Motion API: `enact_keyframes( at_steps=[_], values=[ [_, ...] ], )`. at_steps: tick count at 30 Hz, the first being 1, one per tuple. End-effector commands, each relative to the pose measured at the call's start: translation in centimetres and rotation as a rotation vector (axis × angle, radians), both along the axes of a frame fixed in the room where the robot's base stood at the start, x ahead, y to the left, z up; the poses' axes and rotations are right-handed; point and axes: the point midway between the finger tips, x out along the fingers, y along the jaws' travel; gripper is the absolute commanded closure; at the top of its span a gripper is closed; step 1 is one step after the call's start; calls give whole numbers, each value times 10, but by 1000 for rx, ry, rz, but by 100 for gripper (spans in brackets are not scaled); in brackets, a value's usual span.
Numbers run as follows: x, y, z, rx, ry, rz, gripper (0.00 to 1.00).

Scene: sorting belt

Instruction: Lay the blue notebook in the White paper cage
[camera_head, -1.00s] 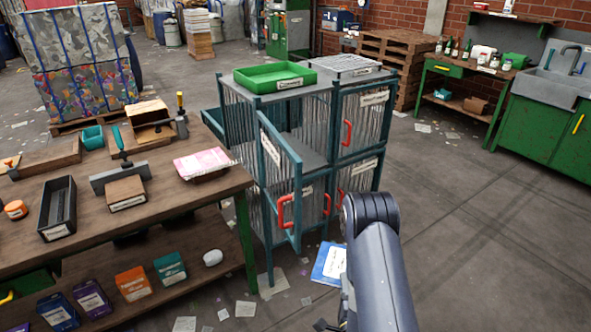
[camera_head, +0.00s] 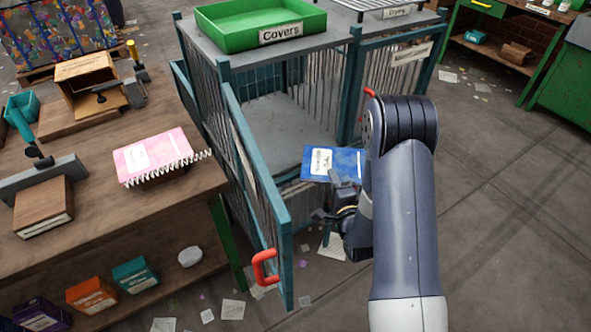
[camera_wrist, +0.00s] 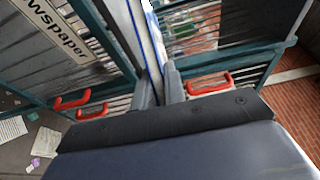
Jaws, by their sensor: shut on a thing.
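The blue notebook (camera_head: 347,160) has a white label and is held roughly flat in front of the cages, partly hidden by my arm. My gripper (camera_head: 335,188) is shut on its near edge. In the wrist view the notebook (camera_wrist: 152,40) shows edge-on between the fingers (camera_wrist: 159,88). An upper cage with grey floor (camera_head: 268,128) stands open just behind the notebook, its teal barred door (camera_head: 250,175) swung out toward me on the left. I cannot read a White paper label on any cage. The notebook appears outside the opening.
A green tray labelled Covers (camera_head: 262,22) sits on top of the open cage. A cage door on the right (camera_head: 397,75) is shut. A workbench (camera_head: 150,215) with a pink notebook (camera_head: 153,157) stands left. The wrist view shows a newspaper label (camera_wrist: 55,28) and red handles (camera_wrist: 210,84).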

Motion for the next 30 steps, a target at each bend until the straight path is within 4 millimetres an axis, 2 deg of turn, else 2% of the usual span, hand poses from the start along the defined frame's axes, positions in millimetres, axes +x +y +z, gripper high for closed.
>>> enact_keyframes(
  at_steps=[1,6,12,16,19,27,30],
  values=[
    [12,14,-7,0,-17,46,100],
    [41,57,4,-2,-16,188,100],
    [58,91,24,-2,-10,287,100],
    [63,101,35,-1,-7,312,100],
    [64,104,35,0,-2,321,100],
    [64,105,-12,1,3,322,100],
    [64,105,-21,1,1,322,100]
  ],
)
